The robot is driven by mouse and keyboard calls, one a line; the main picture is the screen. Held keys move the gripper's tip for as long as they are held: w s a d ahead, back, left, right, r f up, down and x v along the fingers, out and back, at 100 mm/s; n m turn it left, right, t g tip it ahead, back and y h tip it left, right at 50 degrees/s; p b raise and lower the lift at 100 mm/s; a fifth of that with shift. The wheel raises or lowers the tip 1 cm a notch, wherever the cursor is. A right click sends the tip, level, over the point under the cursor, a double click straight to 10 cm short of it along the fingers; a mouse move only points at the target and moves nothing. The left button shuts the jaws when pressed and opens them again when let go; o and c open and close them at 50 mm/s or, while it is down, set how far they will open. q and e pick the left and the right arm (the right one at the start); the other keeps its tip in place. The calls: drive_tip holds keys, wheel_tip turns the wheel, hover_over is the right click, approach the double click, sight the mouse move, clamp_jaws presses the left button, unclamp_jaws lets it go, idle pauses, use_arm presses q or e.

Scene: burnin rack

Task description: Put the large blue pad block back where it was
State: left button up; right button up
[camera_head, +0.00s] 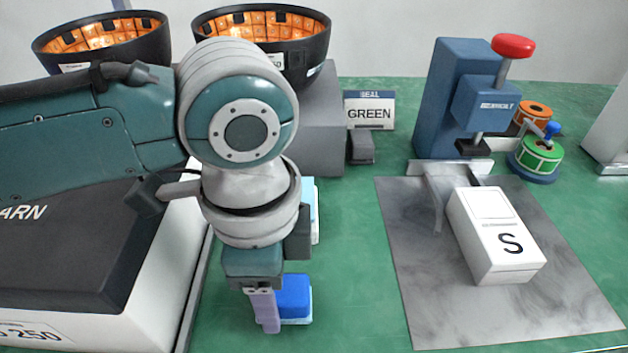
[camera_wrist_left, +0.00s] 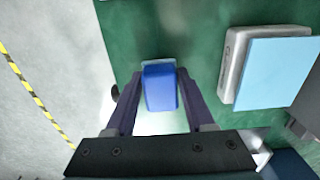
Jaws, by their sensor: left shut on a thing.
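The large blue pad block (camera_head: 294,296) is at the lower middle of the head view, partly behind my left gripper (camera_head: 267,318). A pale, white-and-light-blue piece (camera_head: 300,319) shows beneath it; I cannot tell whether the block rests on it or is just above. In the left wrist view the blue block (camera_wrist_left: 160,88) sits between the two fingers of my left gripper (camera_wrist_left: 158,85), which is shut on it. The gripper points down. My right gripper is not in view.
A grey tray with a light blue pad (camera_wrist_left: 272,72) lies beside the block; part of it shows behind my left arm. A blue press (camera_head: 445,100) stands behind. Green table between is clear.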

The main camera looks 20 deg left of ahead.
use_arm(q)
drive_tip(key=shift+f, duration=0.35)
drive_tip(key=shift+f, duration=0.15)
drive_tip(key=o, duration=1.3)
wheel_tip(320, 180, up, 11)
drive_tip(key=p, duration=0.3)
drive_tip(key=shift+r, duration=0.65)
